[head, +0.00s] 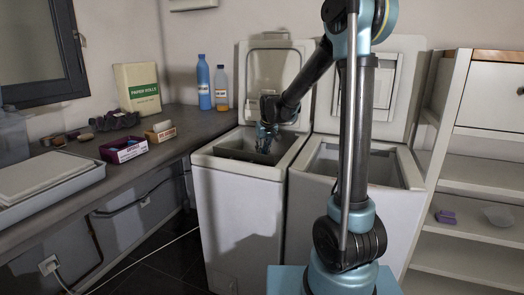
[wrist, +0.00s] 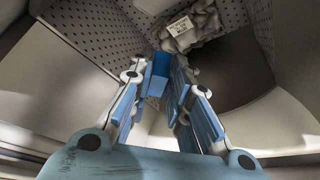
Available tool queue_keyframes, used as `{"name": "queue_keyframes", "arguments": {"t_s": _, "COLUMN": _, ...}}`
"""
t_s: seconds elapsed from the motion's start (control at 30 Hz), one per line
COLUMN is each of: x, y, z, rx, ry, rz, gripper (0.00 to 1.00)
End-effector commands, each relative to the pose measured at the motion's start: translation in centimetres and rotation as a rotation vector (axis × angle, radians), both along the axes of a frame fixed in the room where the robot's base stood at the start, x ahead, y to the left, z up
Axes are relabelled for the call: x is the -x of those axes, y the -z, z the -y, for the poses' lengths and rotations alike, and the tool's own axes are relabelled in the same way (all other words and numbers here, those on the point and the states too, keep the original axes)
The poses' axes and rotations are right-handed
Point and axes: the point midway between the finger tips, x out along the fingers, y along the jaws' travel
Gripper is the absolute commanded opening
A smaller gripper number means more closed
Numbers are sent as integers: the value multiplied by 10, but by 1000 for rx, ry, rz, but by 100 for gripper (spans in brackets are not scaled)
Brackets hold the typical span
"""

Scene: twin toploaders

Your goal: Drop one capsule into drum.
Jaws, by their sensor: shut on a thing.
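My gripper (head: 265,143) reaches down into the open top of the left toploader (head: 238,225). In the wrist view my gripper (wrist: 160,80) points into the perforated metal drum (wrist: 95,45). Its fingers are shut on a small blue block (wrist: 160,72), which looks like the capsule; the blue finger pads partly hide its edges. A grey crumpled cloth (wrist: 193,27) with a white label lies in the drum beyond the fingertips. The purple box (head: 124,150) on the counter appears to hold blue and whitish pieces.
The left lid (head: 274,72) stands raised behind the opening. The right toploader (head: 352,160) is open too, partly behind my arm. The counter (head: 190,122) holds bottles (head: 204,84), a paper box, a tray and small items. Shelves (head: 480,200) stand at right.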

Motion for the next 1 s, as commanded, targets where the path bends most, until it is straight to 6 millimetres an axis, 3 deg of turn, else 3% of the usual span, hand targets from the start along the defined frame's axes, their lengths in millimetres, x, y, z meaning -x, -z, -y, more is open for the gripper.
{"name": "queue_keyframes", "arguments": {"t_s": 0.1, "x": 0, "y": 0, "z": 0, "rx": 0, "ry": 0, "rz": 0, "gripper": 3}}
{"name": "queue_keyframes", "arguments": {"t_s": 0.13, "x": 0, "y": 0, "z": 0, "rx": 0, "ry": 0, "rz": 0, "gripper": 25}}
{"name": "queue_keyframes", "arguments": {"t_s": 0.2, "x": 0, "y": 0, "z": 0, "rx": 0, "ry": 0, "rz": 0, "gripper": 40}}
{"name": "queue_keyframes", "arguments": {"t_s": 0.67, "x": 2, "y": -5, "z": 1, "rx": 0, "ry": 0, "rz": 0, "gripper": 41}}
{"name": "queue_keyframes", "arguments": {"t_s": 1.0, "x": 18, "y": -48, "z": 8, "rx": 0, "ry": -1, "rz": -1, "gripper": 41}}
